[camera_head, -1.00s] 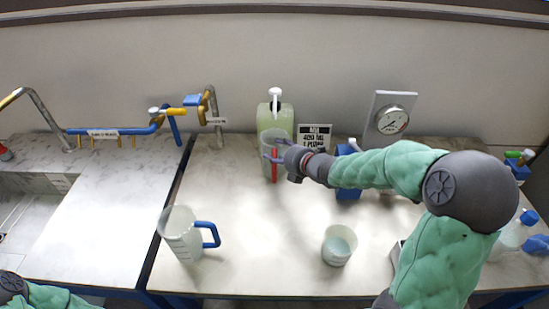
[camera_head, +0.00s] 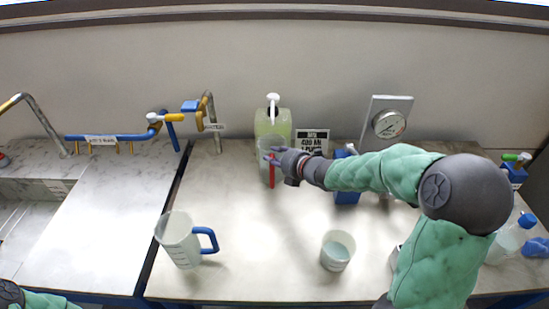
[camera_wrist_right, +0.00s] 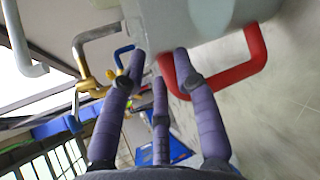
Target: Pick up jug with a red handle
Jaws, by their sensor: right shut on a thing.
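The jug with a red handle is a translucent grey-white vessel (camera_head: 264,149) standing at the back of the counter, in front of a green-tinted container. Its red handle (camera_head: 272,176) faces the front right. In the right wrist view the jug body (camera_wrist_right: 205,18) fills the top, with the red handle (camera_wrist_right: 246,72) beside the fingers. My right gripper (camera_head: 272,158) reaches in from the right and is shut on the jug at its handle; its purple fingers (camera_wrist_right: 159,65) partly cover the handle. The exact finger contact is hard to see.
A jug with a blue handle (camera_head: 178,241) stands front left, and a beaker (camera_head: 337,252) front centre. The green-tinted container (camera_head: 273,122), a sign (camera_head: 313,140) and a gauge (camera_head: 389,124) are behind. Pipes (camera_head: 110,137) run at left. The counter's middle is clear.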

